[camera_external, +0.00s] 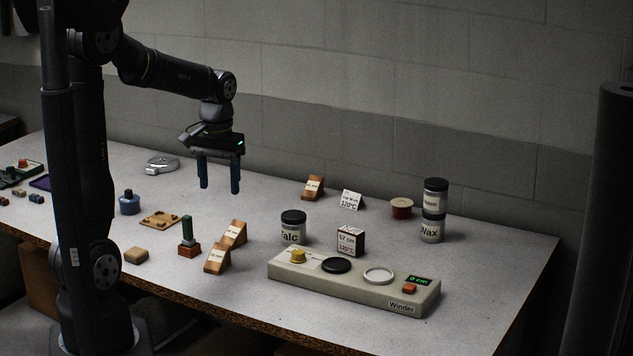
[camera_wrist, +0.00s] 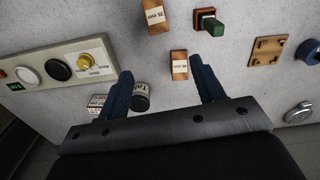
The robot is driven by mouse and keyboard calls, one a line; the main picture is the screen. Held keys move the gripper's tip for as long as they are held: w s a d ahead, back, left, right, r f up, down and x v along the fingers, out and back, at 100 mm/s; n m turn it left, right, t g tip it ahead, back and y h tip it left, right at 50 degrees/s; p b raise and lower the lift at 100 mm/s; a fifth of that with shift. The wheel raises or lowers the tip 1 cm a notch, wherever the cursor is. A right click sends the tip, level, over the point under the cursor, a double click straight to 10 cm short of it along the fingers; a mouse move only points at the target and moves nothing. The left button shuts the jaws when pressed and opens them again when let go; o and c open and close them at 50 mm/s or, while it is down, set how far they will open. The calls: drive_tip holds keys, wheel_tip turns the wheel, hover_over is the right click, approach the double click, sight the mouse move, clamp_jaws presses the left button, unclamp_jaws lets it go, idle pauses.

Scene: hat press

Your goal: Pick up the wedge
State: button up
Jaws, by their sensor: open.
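Three wooden wedges with white labels stand on the table. One wedge (camera_external: 234,234) and another wedge (camera_external: 217,258) stand close together near the middle; a third wedge (camera_external: 313,187) stands farther back. My gripper (camera_external: 220,190) is open and empty, pointing down, well above the table. In the wrist view, one wedge (camera_wrist: 179,66) appears between the open fingertips (camera_wrist: 161,67), nearer the right finger, and below them. The other wedge of the pair (camera_wrist: 155,17) lies toward the top edge. The third wedge does not show in the wrist view.
The winder box (camera_external: 350,283) stands front right. A Talc jar (camera_external: 293,228), a small printed box (camera_external: 350,241) and stacked jars (camera_external: 434,210) stand around it. Left of the paired wedges are a green-handled stamp (camera_external: 188,238) and a tan block (camera_external: 136,255).

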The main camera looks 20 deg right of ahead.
sight(223, 249)
wheel_tip(223, 249, down, 17)
drive_tip(key=shift+s+a+r, duration=0.1)
drive_tip(key=shift+s, duration=0.05)
drive_tip(key=c, duration=1.1)
